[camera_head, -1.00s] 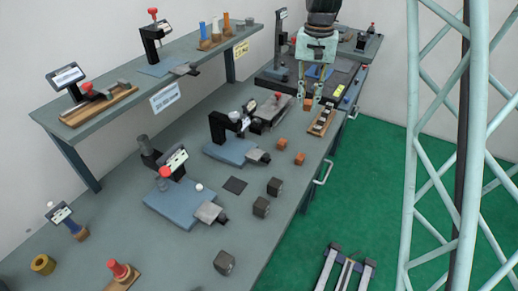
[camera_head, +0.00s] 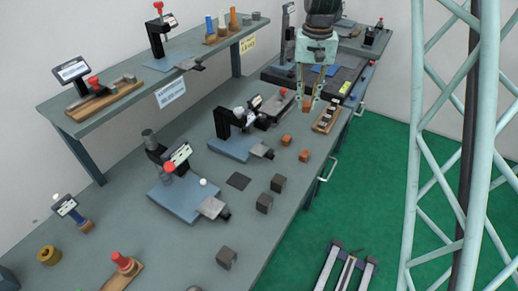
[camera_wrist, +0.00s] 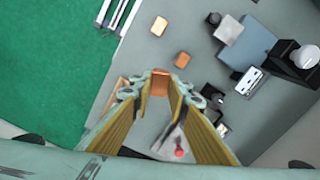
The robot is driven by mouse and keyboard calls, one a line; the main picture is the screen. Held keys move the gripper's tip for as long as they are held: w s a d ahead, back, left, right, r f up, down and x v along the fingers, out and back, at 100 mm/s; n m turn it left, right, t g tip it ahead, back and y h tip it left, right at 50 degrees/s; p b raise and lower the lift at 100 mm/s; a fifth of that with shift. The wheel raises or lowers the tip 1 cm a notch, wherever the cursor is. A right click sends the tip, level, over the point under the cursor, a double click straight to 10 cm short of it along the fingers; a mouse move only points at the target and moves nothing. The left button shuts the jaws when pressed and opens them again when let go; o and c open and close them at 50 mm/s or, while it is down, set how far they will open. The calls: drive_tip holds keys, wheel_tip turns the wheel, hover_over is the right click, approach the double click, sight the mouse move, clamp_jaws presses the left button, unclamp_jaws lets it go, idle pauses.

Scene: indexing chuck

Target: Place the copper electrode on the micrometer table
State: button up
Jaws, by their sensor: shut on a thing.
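My gripper (camera_head: 308,104) points down near the far end of the bench. It is shut on a copper electrode (camera_head: 307,104), a small orange-brown block. In the wrist view the electrode (camera_wrist: 160,82) sits between the fingertips of my gripper (camera_wrist: 160,88). Two similar copper blocks, one (camera_head: 287,140) and another (camera_head: 304,155), lie on the bench nearer the camera. Two blue-based gauge stations, the farther one (camera_head: 229,147) and the nearer one (camera_head: 181,202), stand left of them, each with a small grey plate. I cannot tell which thing is the micrometer table.
A slotted wooden rack (camera_head: 326,116) stands just right of and below my gripper. Dark grey blocks, such as one (camera_head: 265,203), sit along the right side of the bench (camera_head: 150,240). A raised shelf (camera_head: 115,107) with gauges runs along the left. A dark square pad (camera_head: 238,181) lies mid-bench.

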drive_tip(key=s+a+f+n+p, duration=0.2)
drive_tip(key=s+a+n, duration=0.4)
drive_tip(key=s+a, duration=0.3)
drive_tip(key=s+a+f+n+p, duration=0.3)
drive_tip(key=s+a+n, duration=0.4)
drive_tip(key=s, duration=0.8)
drive_tip(key=shift+s+a+f, duration=0.2)
drive_tip(key=shift+a+f, duration=0.45)
drive_tip(key=shift+a, duration=0.25)
hover_over(259, 150)
drive_tip(key=shift+s+f+p, duration=0.3)
drive_tip(key=shift+f, duration=0.4)
drive_tip(key=shift+w, duration=0.15)
drive_tip(key=shift+w, duration=0.3)
drive_tip(key=shift+f, duration=1.8)
drive_tip(key=shift+f, duration=0.15)
